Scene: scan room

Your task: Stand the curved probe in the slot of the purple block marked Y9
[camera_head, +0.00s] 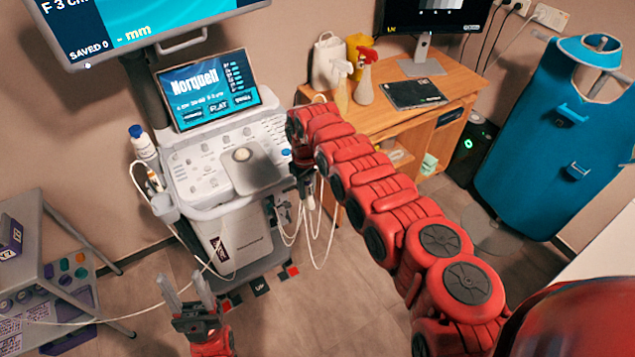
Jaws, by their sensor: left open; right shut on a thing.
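My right gripper (304,188) is at the right side of the ultrasound scanner (205,170), by its holders. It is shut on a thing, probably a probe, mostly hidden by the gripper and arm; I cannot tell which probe. White cables (291,232) hang in loops below it. My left gripper (188,294) is open and empty, low in front of the scanner, fingers pointing up. A purple block (10,238) with a white label stands on the grey trolley (35,212) at the far left, cut by the picture edge. Its label is too small to read surely, and no slot shows clearly.
A bottle (144,146) and another probe (154,181) are at the scanner's left side. A long cable crosses from the scanner to the trolley. A wooden desk (445,100) with spray bottles (362,85) is behind my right arm. Floor between trolley and scanner is mostly clear.

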